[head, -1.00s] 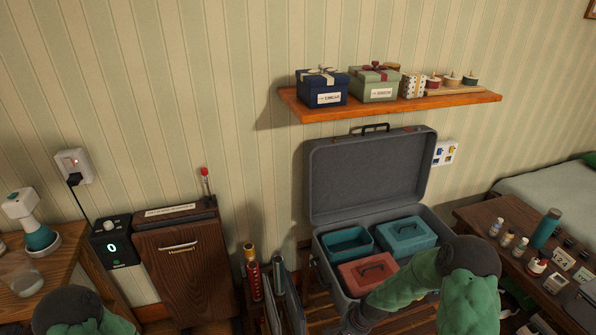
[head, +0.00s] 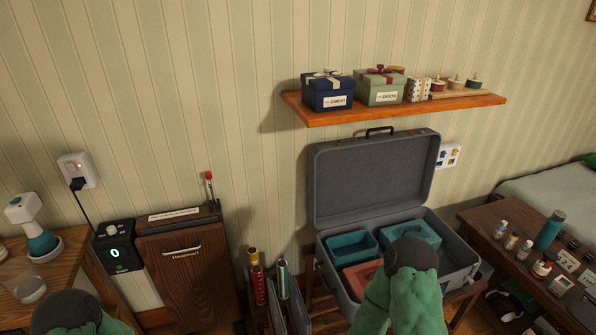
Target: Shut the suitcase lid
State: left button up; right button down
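The grey suitcase (head: 466,258) stands on a low wooden rack below the wall shelf. Its lid (head: 372,178) is open and upright, leaning back near the wall, with a dark handle on its top edge. Inside the base are two teal boxes, one open (head: 351,247) and one lidded (head: 416,228), and a red box (head: 358,279) partly hidden by my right arm. My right arm is raised in front of the suitcase, and its gripper is hidden behind the arm or out of frame. My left arm shows only at the bottom left, its gripper out of view.
A wooden shelf (head: 400,112) with gift boxes juts out above the lid. A brown cabinet (head: 183,270) is farther left. A wooden table (head: 490,235) with bottles and a flask stands close on the right.

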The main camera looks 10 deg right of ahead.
aim_at(352, 180)
jog(key=i+j, duration=0.25)
jog(key=j, duration=0.2)
jog(key=i+j, duration=0.25)
jog(key=j, duration=0.2)
jog(key=i+j, duration=0.15)
jog(key=i, duration=0.2)
jog(key=i+j, duration=0.1)
jog(key=i, duration=0.2)
